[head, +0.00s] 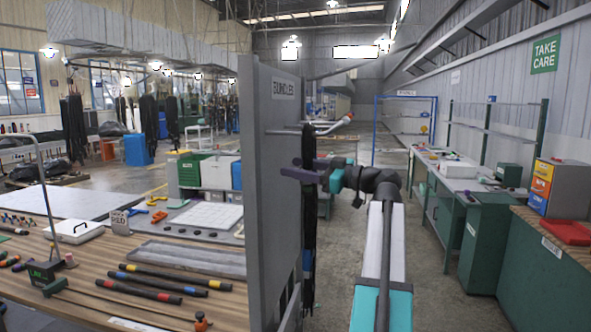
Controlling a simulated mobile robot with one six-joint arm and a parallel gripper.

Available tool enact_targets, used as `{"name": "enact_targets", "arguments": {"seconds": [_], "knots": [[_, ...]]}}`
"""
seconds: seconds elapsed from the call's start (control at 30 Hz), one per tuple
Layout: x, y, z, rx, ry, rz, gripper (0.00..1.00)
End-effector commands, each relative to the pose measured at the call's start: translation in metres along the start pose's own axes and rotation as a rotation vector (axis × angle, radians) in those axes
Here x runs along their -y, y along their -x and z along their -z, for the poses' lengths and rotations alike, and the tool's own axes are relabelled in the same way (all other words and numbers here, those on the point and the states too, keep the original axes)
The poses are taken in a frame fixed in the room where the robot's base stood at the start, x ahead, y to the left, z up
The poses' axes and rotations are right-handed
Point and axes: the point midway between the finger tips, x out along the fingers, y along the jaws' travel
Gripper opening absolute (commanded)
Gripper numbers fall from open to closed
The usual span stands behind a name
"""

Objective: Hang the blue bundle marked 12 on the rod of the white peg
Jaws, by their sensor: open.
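A tall grey panel (265,220) with a sign reading BUNDLES (284,88) stands edge-on in the middle. Pegs stick out to its right; a pale rod (330,127) with a whitish, reddish-tipped end is near the top. A long dark bundle (308,235) hangs down beside the panel; its colour looks near black and no number is readable. My gripper (300,174), purple, is at the upper part of this bundle, pointing left to the panel. It is open; whether it touches the bundle cannot be told. I cannot make out a blue bundle marked 12.
A wooden bench (150,270) at left holds dark rods with coloured bands (150,290), a grey tray and small tools. Green cabinets (487,240) and a workbench line the right. The aisle floor (430,290) right of my arm is clear.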

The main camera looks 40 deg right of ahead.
Motion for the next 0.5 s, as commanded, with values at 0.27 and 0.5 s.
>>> {"name": "enact_targets", "arguments": {"seconds": [0.27, 0.5], "knots": [[0.000, 0.034, -0.002, -0.001, 0.001, -0.003, 0.47], [0.000, 0.069, -0.002, -0.001, 0.001, -0.003, 0.47]]}}
